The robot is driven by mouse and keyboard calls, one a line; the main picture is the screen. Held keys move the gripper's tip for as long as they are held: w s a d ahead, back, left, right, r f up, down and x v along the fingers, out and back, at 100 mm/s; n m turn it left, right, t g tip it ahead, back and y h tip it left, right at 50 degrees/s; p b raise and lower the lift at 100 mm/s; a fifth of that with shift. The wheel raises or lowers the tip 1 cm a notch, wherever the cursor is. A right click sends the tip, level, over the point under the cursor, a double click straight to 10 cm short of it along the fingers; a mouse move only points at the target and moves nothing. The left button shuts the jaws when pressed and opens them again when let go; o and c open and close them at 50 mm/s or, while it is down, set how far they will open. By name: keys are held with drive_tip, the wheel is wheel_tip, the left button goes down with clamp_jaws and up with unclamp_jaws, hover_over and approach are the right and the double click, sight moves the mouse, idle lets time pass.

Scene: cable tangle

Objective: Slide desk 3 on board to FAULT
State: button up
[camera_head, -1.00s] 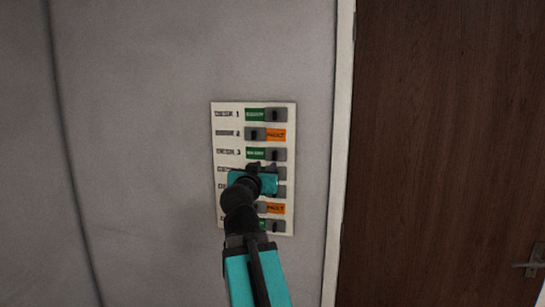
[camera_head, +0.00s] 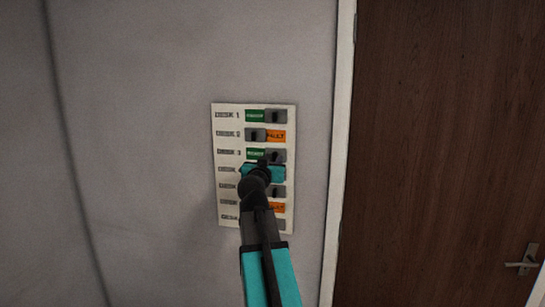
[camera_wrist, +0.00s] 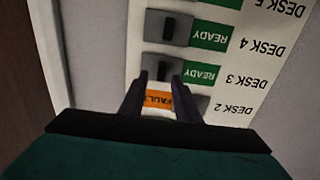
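The board (camera_head: 226,108) is a white wall panel with rows of grey sliders. The desk 3 row has a grey slider (camera_head: 278,156) on the right, with the green READY label (camera_head: 255,152) showing at its left. In the wrist view, upside down, the desk 3 slider (camera_wrist: 164,66) also shows with READY (camera_wrist: 201,73) uncovered. My gripper (camera_wrist: 164,82) is open, its two dark fingers apart and their tips at the lower edge of the desk 3 slider. Whether they touch it I cannot tell. My gripper and arm hide parts of the lower rows in the head view.
The desk 2 row shows orange FAULT (camera_head: 277,136); desk 1 shows green READY (camera_head: 255,115). Desk 4 (camera_wrist: 212,36) shows READY in the wrist view. A brown door (camera_head: 440,150) with a handle (camera_head: 522,263) stands at the right. The grey wall left of the board is bare.

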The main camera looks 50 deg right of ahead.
sight(275, 156)
drive_tip(key=shift+p+x, duration=0.35)
drive_tip(key=shift+x, duration=0.95)
clamp_jaws()
